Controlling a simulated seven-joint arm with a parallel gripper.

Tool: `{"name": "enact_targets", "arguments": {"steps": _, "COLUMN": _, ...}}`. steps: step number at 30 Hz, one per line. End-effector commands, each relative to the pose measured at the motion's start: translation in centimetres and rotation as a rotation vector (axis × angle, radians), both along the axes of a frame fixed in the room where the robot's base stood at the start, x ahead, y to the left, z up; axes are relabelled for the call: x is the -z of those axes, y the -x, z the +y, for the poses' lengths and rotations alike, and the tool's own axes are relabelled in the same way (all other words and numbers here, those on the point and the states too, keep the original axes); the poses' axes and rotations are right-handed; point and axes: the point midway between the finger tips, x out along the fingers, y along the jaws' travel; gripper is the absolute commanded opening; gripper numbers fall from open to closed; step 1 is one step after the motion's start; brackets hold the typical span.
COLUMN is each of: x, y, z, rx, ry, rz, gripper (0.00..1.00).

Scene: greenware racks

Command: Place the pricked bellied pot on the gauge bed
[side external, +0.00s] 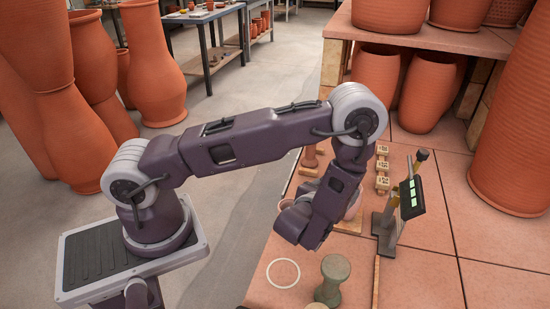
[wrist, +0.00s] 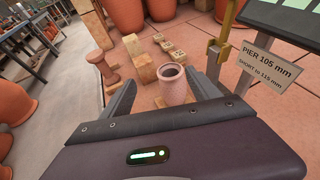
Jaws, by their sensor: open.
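A pinkish, slightly bellied pot (wrist: 174,90) with a dark open mouth stands upright in the wrist view. In the side view only part of it (side external: 353,205) shows behind my forearm. Its prick marks are too small to make out. My gripper (wrist: 163,80) is open, with one finger on each side of the pot and gaps visible. In the side view my arm hides the fingers. A pale wooden piece (side external: 346,226) lies by the pot's foot, beside the gauge stand (side external: 388,226). I cannot tell whether the pot rests on it or whether it is the gauge bed.
A green-grey spool (side external: 332,277) and a white ring mark (side external: 283,273) are near the front. A terracotta spool (wrist: 104,70), a wooden block (wrist: 143,70) and small marked blocks (wrist: 166,46) stand beyond the pot. A sign (wrist: 268,66) reads "PIER 105 mm, SHORT to 115 mm".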

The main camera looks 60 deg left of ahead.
Motion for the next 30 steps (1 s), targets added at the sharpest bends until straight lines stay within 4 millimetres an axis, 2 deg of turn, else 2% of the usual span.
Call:
{"name": "enact_targets", "arguments": {"steps": 2, "x": -5.0, "y": 0.3, "z": 3.2, "rx": -0.164, "ry": 0.013, "rz": -0.078, "gripper": 0.71}}
{"name": "enact_targets", "arguments": {"steps": 3, "x": -8.1, "y": 1.3, "z": 5.4, "rx": -0.288, "ry": 0.031, "rz": -0.126, "gripper": 0.71}}
{"name": "enact_targets", "arguments": {"steps": 5, "x": -12.5, "y": 4.1, "z": 8.8, "rx": -0.499, "ry": 0.082, "rz": -0.195, "gripper": 0.71}}
{"name": "enact_targets", "arguments": {"steps": 6, "x": -15.0, "y": 6.6, "z": 10.6, "rx": -0.645, "ry": 0.133, "rz": -0.241, "gripper": 0.71}}
{"name": "enact_targets", "arguments": {"steps": 7, "x": -16.5, "y": 8.7, "z": 11.7, "rx": -0.755, "ry": 0.181, "rz": -0.274, "gripper": 0.71}}
{"name": "enact_targets", "arguments": {"steps": 8, "x": -17.8, "y": 11.0, "z": 12.5, "rx": -0.866, "ry": 0.237, "rz": -0.304, "gripper": 0.71}}
{"name": "enact_targets", "arguments": {"steps": 9, "x": -19.1, "y": 14.2, "z": 13.2, "rx": -1.016, "ry": 0.331, "rz": -0.346, "gripper": 0.71}}
{"name": "enact_targets", "arguments": {"steps": 10, "x": -19.8, "y": 16.6, "z": 13.2, "rx": -1.125, "ry": 0.411, "rz": -0.374, "gripper": 0.71}}
{"name": "enact_targets", "arguments": {"steps": 12, "x": -20.5, "y": 21.6, "z": 12.0, "rx": -1.365, "ry": 0.64, "rz": -0.434, "gripper": 0.71}}
{"name": "enact_targets", "arguments": {"steps": 13, "x": -20.6, "y": 23.4, "z": 11.0, "rx": -1.457, "ry": 0.754, "rz": -0.456, "gripper": 0.71}}
{"name": "enact_targets", "arguments": {"steps": 15, "x": -20.7, "y": 26.3, "z": 7.7, "rx": -1.639, "ry": 1.047, "rz": -0.495, "gripper": 0.71}}
{"name": "enact_targets", "arguments": {"steps": 16, "x": -20.9, "y": 27.0, "z": 6.1, "rx": -1.698, "ry": 1.18, "rz": -0.507, "gripper": 0.71}}
{"name": "enact_targets", "arguments": {"steps": 18, "x": -21.8, "y": 27.7, "z": 2.5, "rx": -1.793, "ry": 1.478, "rz": -0.52, "gripper": 0.71}}
{"name": "enact_targets", "arguments": {"steps": 22, "x": -24.3, "y": 27.6, "z": -2.2, "rx": -1.844, "ry": 1.903, "rz": -0.507, "gripper": 0.71}}
{"name": "enact_targets", "arguments": {"steps": 25, "x": -25.7, "y": 27.4, "z": -3.9, "rx": -1.842, "ry": 2.063, "rz": -0.49, "gripper": 0.71}}
{"name": "enact_targets", "arguments": {"steps": 30, "x": -26.0, "y": 27.4, "z": -4.3, "rx": -1.843, "ry": 2.1, "rz": -0.481, "gripper": 0.71}}
